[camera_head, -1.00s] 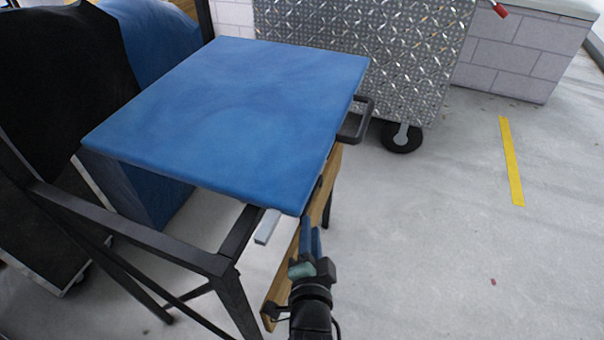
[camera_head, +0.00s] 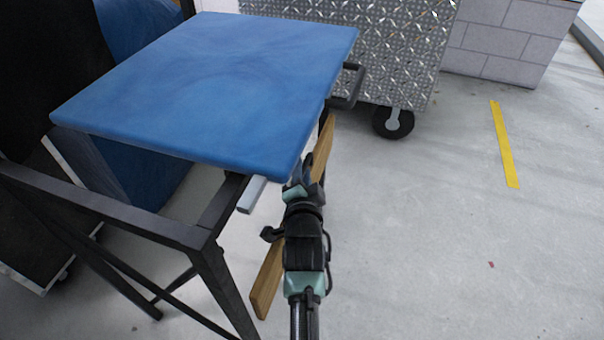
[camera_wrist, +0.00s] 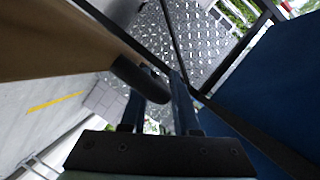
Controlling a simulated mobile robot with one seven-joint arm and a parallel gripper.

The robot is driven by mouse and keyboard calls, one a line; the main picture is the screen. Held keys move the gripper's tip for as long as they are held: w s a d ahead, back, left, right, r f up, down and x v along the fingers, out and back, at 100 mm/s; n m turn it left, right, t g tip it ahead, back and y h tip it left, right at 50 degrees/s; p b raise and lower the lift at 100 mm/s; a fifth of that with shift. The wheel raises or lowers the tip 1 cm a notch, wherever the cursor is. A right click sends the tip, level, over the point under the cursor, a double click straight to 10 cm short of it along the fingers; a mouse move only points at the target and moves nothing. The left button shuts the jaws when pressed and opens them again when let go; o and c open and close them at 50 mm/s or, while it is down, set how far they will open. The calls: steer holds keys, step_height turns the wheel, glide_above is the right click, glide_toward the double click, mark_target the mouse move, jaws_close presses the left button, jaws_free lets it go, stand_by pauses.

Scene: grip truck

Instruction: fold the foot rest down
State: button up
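The foot rest looks to be the wooden board (camera_head: 268,284) standing on edge under the front of the tall chair's blue seat (camera_head: 215,85). My gripper (camera_head: 298,175) is at the board's upper part, just below the seat's near right corner, and hides part of the board. In the wrist view, the board (camera_wrist: 45,40) fills the upper left and the seat's blue underside or side (camera_wrist: 275,90) the right. My fingers (camera_wrist: 158,105) are apart, with a dark rounded bar between or just beyond them. Whether they touch it I cannot tell.
The chair's black frame (camera_head: 150,228) stands at the left, and a dark handle-like loop (camera_head: 350,85) sticks out past the seat. A diamond-plate case (camera_head: 360,50) on wheels stands behind. The concrete floor at the right is clear, with a yellow tape strip (camera_head: 505,145).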

steer(key=shift+w, duration=0.1)
jaws_close()
stand_by(1.4)
